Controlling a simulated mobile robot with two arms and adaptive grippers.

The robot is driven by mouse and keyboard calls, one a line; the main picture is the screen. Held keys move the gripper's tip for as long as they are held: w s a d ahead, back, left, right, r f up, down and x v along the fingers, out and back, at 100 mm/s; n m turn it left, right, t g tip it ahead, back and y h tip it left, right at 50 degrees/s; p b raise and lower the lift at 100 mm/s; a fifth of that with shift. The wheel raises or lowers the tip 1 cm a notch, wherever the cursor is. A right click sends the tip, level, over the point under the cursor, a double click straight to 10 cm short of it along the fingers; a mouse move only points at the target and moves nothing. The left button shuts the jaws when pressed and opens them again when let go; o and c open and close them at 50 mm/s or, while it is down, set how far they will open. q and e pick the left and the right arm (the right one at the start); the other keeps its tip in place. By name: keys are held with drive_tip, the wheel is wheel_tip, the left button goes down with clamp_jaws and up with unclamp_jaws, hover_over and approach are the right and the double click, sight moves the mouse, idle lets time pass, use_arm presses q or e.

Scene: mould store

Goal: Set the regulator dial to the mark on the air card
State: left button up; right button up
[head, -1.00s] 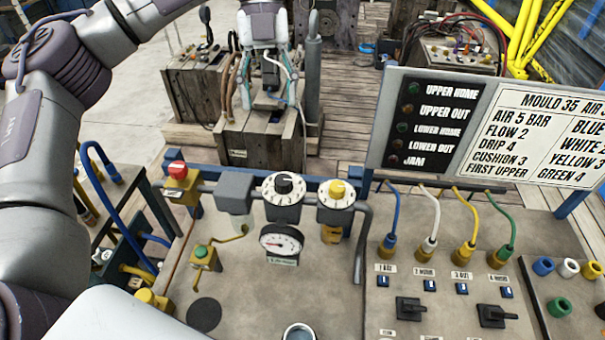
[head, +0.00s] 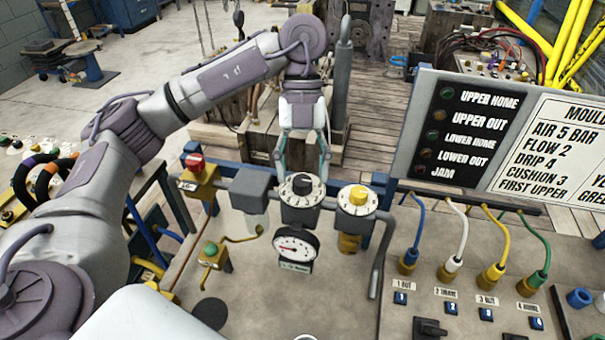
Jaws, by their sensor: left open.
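The regulator dial (head: 301,186) is a black knob on a white numbered ring, above a round pressure gauge (head: 296,248) with a red needle. The mark it points to is too small to read. My left gripper (head: 303,168) is open and empty, fingers pointing down, just beyond and above the dial in the picture. Its fingertips lie to either side of the dial's top edge; I see no contact. The air card (head: 555,150) at the right reads "AIR 5 BAR", "FLOW 2", "DRIP 4", "CUSHION 3"; its right side is cut off. My right gripper is out of view.
A yellow knob on a white ring (head: 357,200) stands just right of the dial. A red-topped yellow valve (head: 197,176) and a green button (head: 211,250) are to the left. Coloured cables plug into the panel at right. The lamp board (head: 418,125) rises behind them.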

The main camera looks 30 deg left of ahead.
use_arm(q)
drive_tip(key=shift+s+d+f, duration=0.1)
drive_tip(key=shift+s+f, duration=0.15)
drive_tip(key=shift+f, duration=0.35)
drive_tip(key=c, duration=1.1)
drive_tip(key=shift+c, duration=0.2)
drive_tip(key=shift+r, duration=0.1)
